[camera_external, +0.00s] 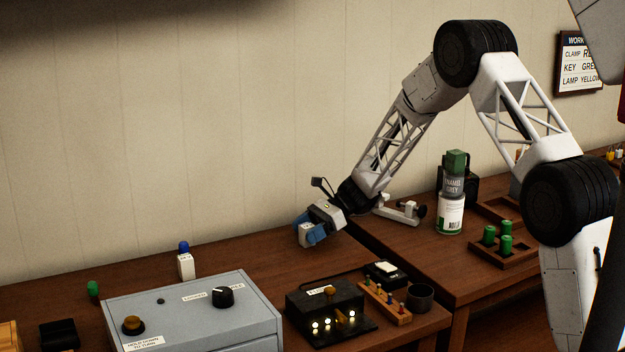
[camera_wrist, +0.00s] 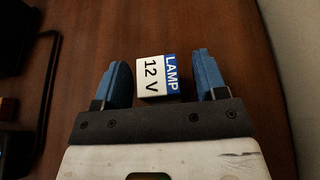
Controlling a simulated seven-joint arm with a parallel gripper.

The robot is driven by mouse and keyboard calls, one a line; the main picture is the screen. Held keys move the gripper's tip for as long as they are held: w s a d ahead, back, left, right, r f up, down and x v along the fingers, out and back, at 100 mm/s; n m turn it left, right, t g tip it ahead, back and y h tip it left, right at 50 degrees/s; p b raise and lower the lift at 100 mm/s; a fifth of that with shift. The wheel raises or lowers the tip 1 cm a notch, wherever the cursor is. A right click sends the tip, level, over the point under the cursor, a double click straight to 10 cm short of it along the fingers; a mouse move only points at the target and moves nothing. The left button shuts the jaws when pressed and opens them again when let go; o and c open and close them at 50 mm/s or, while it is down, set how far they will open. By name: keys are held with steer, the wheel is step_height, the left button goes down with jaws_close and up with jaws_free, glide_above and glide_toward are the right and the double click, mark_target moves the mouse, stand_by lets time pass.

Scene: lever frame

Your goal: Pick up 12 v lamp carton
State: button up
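The 12 V lamp carton (camera_wrist: 155,76) is a small white box with a blue band reading "LAMP" and black "12 V" text. In the wrist view it sits between the two blue fingers of my gripper (camera_wrist: 167,78), with a visible gap on each side. In the external view the carton (camera_external: 305,236) shows at the fingertips of my gripper (camera_external: 311,232), low over the back of the brown bench. The fingers are apart and do not visibly grip the carton. Whether it rests on the bench is partly hidden by the fingers in the external view.
A grey control box (camera_external: 195,312) and a black lamp box (camera_external: 330,310) stand toward the front. A white bottle with a blue cap (camera_external: 185,262) is to the left. A white clamp (camera_external: 398,210) and stacked cans (camera_external: 451,205) are to the right. The wall is close behind.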

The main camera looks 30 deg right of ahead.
mark_target(307, 226)
steer(key=c, duration=0.9)
steer(key=shift+c, duration=0.2)
steer(key=shift+r, duration=0.1)
steer(key=shift+r, duration=0.8)
step_height(307, 226, up, 2)
steer(key=shift+r, duration=0.1)
steer(key=s, duration=0.5)
steer(key=s+d, duration=0.1)
steer(key=s, duration=0.4)
steer(key=s+d+r, duration=0.1)
steer(key=s, duration=0.4)
steer(key=shift+s+d, duration=0.2)
steer(key=shift+s, duration=0.2)
